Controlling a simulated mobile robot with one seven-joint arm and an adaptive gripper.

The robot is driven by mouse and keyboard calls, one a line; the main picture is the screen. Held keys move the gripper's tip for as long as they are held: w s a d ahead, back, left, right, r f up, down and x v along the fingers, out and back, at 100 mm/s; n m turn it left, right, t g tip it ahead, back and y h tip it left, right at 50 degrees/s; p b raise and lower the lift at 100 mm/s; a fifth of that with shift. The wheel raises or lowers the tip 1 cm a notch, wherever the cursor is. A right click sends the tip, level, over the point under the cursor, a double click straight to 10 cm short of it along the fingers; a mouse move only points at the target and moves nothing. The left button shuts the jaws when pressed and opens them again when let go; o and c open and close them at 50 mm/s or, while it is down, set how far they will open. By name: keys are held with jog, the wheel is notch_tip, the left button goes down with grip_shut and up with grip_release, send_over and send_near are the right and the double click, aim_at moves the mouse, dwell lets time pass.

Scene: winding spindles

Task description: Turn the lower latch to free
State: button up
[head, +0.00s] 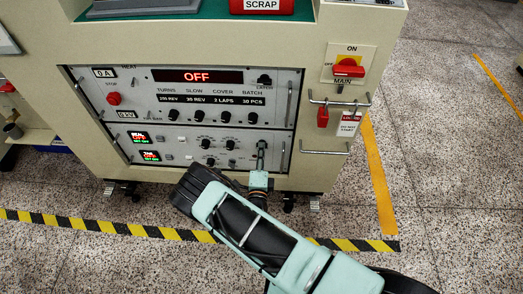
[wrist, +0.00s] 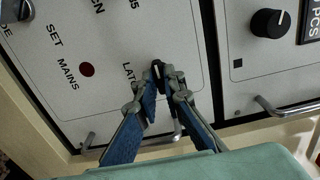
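The lower latch (wrist: 157,68) is a small dark knob with a pale mark on the light grey lower panel. It shows in the wrist view beside a partly hidden label that reads "LAT". My gripper (wrist: 160,84) reaches it with its blue fingers, one fingertip on each side. The gap between the tips is about as narrow as the knob, and they appear closed on it. In the head view my gripper (head: 261,150) is at the right end of the lower panel (head: 180,151) and hides the latch there.
The upper panel (head: 215,79) has its own latch (head: 264,80), a row of knobs and an "OFF" display. Metal handles (wrist: 283,107) stick out near the gripper. A red main switch (head: 348,69) and a hanging red padlock (head: 323,117) are at the right.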

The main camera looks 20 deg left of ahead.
grip_shut()
jog(key=shift+m+p, duration=2)
jog(key=shift+m, duration=6.9)
jog(key=o, duration=0.6)
grip_release()
jog(key=shift+o, duration=0.2)
notch_tip(320, 180, up, 10)
jog(key=shift+r, duration=0.1)
